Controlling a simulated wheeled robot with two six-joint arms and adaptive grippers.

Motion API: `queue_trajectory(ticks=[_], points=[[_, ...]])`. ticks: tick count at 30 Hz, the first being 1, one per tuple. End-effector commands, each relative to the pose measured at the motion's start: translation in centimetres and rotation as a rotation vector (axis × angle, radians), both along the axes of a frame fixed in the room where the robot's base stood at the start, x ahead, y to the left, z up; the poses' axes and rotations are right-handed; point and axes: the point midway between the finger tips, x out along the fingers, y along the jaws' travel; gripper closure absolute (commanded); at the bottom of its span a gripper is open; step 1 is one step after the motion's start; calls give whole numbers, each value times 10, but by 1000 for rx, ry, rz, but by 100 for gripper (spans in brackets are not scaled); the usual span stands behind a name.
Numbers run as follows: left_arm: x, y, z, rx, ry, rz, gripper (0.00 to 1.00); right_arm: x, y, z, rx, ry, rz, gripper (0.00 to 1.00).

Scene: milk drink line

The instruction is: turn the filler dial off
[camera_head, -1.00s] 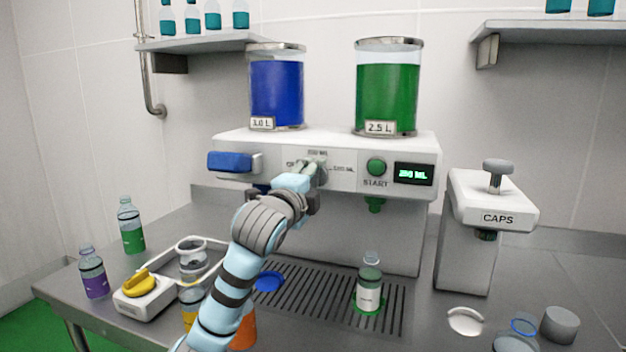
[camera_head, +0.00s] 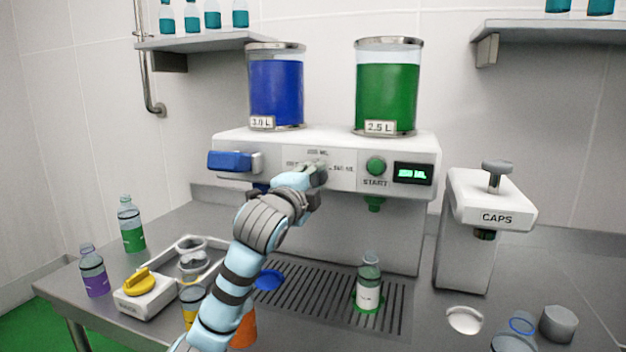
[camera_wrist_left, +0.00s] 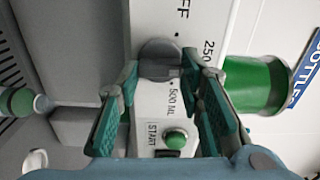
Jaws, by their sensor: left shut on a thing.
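The white filler machine (camera_head: 230,145) stands at the back of the steel counter, with a round grey dial (camera_wrist_left: 160,50) on its front panel. Markings OFF, 250 and 500 ML surround the dial in the left wrist view. My left gripper (camera_head: 316,172) is at the panel, shut on the dial's grip, and hides most of it in the head view. In the left wrist view, the fingers (camera_wrist_left: 160,85) reach either side of the dial. The green START button (camera_head: 376,167) and a lit green display (camera_head: 413,173) are to the right. My right gripper is not in view.
A bottle (camera_head: 368,285) stands on the drip grate (camera_head: 310,300) under the green nozzle. Blue (camera_head: 276,90) and green (camera_head: 387,95) tanks sit on the machine. The CAPS dispenser (camera_head: 490,205) is at right. A yellow-knobbed box (camera_head: 140,290) and bottles are at left.

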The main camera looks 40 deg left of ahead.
Motion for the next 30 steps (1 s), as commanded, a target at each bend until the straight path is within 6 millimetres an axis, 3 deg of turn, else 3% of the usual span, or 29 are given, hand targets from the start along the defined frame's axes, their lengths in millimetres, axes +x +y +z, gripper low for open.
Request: queue_trajectory(ticks=[18, 30], points=[[1, 0, 0, -466, -152, 2, 94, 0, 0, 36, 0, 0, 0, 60], [0, 0, -1, -786, -264, 2, 94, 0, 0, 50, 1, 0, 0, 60]])
